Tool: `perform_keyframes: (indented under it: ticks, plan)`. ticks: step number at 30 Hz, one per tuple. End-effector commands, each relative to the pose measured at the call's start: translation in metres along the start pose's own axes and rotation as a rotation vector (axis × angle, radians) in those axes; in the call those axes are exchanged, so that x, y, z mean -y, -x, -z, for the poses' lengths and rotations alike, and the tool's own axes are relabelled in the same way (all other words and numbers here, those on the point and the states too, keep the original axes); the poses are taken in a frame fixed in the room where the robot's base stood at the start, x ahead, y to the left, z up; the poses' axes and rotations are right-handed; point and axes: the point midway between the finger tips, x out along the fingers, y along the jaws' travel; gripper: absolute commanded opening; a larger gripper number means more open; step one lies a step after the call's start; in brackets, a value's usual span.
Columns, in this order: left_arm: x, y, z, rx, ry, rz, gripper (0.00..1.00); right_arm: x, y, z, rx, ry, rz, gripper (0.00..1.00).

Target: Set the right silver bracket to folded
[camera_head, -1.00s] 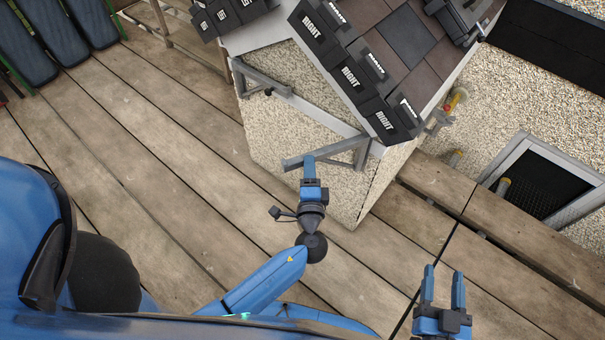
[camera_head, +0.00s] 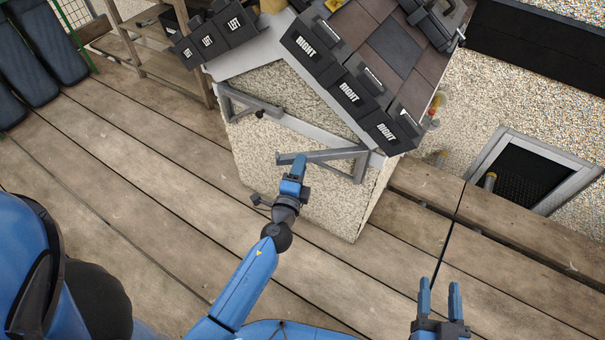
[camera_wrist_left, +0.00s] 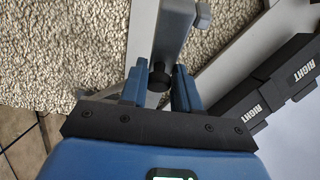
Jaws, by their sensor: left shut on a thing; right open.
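The right silver bracket (camera_head: 330,156) is mounted on the pebbled front wall, under the roof edge with the RIGHT tiles. Its bar sticks out to the left from the corner, with a diagonal strut near the wall end. My left gripper (camera_head: 296,170) is shut on the bar's outer end. In the left wrist view the gripper (camera_wrist_left: 160,85) has its fingers on both sides of the silver bar (camera_wrist_left: 170,30), with a dark knob between them. My right gripper (camera_head: 440,300) is open and empty above the planks at the lower right.
A second silver bracket (camera_head: 245,103) is on the wall further left. Wooden planks (camera_head: 150,190) lie in front of the small house. A framed dark opening (camera_head: 535,172) is at the right. Dark tiles labelled RIGHT (camera_head: 350,92) overhang the bracket.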

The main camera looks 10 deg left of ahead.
Motion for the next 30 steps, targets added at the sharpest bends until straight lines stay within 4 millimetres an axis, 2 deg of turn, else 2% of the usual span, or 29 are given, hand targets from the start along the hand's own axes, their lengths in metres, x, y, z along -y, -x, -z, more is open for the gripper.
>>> perform_keyframes:
  ticks: [3,15,24,30]
  plan:
    - [-0.002,-0.013,-0.012,-0.075,0.003,-0.011,0.0,0.0,0.0,0.01,0.0,0.0,0.0,0.51]
    - [0.001,-0.066,-0.029,-0.372,0.002,-0.001,0.0,0.0,0.001,0.046,0.0,0.0,0.0,0.51]
    - [-0.005,-0.103,-0.03,-0.576,0.002,0.0,0.0,0.0,0.001,0.038,0.0,0.0,0.0,0.51]
    - [-0.005,-0.117,-0.028,-0.663,0.002,-0.001,0.0,0.0,0.001,0.028,0.0,0.0,0.0,0.51]
